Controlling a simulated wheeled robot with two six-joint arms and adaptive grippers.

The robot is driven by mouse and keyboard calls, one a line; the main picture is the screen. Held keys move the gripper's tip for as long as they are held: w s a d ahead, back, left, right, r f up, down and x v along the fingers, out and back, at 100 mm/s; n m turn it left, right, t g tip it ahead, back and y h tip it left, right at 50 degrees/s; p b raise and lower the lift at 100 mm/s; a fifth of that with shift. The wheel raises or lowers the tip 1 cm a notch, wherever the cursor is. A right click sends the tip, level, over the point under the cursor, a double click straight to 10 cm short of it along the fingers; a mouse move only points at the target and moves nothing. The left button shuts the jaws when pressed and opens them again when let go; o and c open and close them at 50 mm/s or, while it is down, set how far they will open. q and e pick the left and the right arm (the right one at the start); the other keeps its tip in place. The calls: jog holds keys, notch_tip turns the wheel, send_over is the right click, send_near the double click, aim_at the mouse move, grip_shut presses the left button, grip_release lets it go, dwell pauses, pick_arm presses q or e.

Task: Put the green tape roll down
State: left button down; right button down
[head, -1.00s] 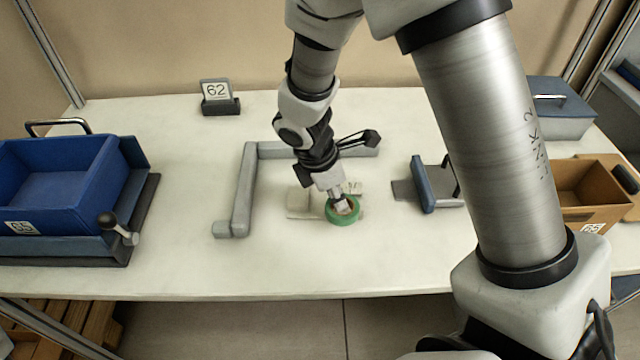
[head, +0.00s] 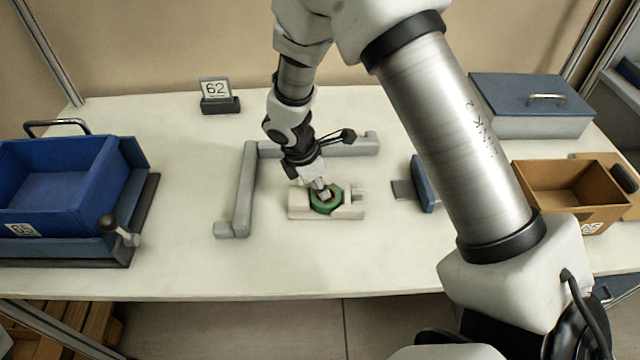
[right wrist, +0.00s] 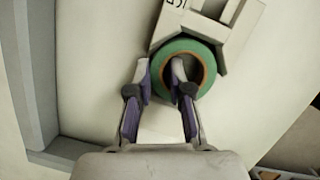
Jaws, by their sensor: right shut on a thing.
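The green tape roll (head: 336,206) is a green ring with a brown core, over the cream holder (head: 298,206) on the white table. My right gripper (head: 323,192) is shut on the roll's wall. In the right wrist view, one finger of the gripper (right wrist: 161,70) is inside the core and the other is outside the green rim of the roll (right wrist: 183,45). The holder (right wrist: 200,28) shows beyond and beneath the roll there. I cannot tell whether the roll touches the holder. My left gripper is not in view.
A grey L-shaped rail (head: 243,190) lies left of and behind the holder. A blue bin (head: 60,175) stands at the left and a brown box (head: 570,190) at the right. A small blue-grey stand (head: 422,185) is right of the holder. The table's front is clear.

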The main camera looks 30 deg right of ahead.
jog(key=c, duration=1.1)
grip_release()
jog(key=shift+w+f, duration=0.1)
jog(key=shift+o, duration=0.2)
jog(key=p+v, duration=0.1)
jog(key=v, duration=1.1)
jog(key=shift+r, duration=0.35)
